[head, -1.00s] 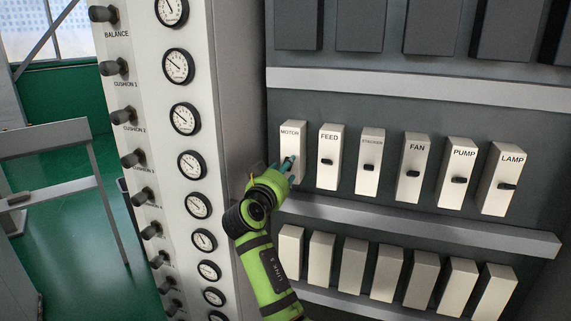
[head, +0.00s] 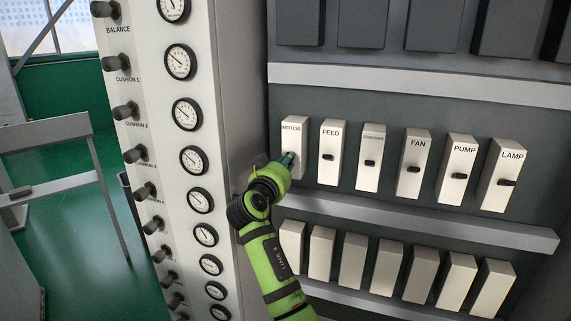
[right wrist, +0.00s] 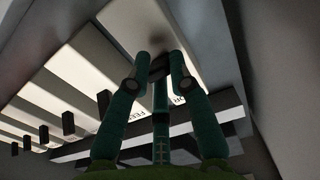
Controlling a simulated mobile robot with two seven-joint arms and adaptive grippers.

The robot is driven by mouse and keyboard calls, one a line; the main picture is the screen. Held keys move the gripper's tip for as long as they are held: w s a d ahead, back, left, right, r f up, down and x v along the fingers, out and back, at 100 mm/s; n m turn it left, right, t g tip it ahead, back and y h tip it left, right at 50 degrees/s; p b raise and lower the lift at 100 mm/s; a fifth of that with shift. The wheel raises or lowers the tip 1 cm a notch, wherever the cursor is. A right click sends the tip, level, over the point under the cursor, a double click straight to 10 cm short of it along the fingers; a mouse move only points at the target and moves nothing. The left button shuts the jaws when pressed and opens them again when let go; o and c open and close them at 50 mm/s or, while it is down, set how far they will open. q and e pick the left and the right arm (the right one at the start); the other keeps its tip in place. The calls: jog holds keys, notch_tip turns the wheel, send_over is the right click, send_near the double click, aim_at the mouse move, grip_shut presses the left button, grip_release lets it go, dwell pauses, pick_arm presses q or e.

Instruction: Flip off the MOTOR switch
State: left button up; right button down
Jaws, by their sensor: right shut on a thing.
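The MOTOR switch (head: 291,135) is the white box at the left end of the upper row, labelled MOTOR. My right gripper (head: 287,157) is at its front face and hides its small dark lever in the head view. In the right wrist view, the teal fingers of my right gripper (right wrist: 160,72) are closed around the dark lever (right wrist: 158,71), at the pale face of the switch. The lever's exact position is hard to tell. My left gripper is not in view.
The FEED switch (head: 330,165) stands close to the right, followed by several more switches. A grey ledge (head: 400,220) runs below this row, above a lower row of white boxes. A gauge panel (head: 205,130) with knobs juts out at the left.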

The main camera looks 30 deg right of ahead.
jog(key=shift+d+f, duration=0.1)
jog(key=shift+f, duration=0.4)
dwell(0.4)
jog(key=c, duration=1.1)
grip_release()
jog(key=shift+d+r, duration=0.1)
jog(key=shift+d, duration=0.05)
jog(key=v, duration=1.2)
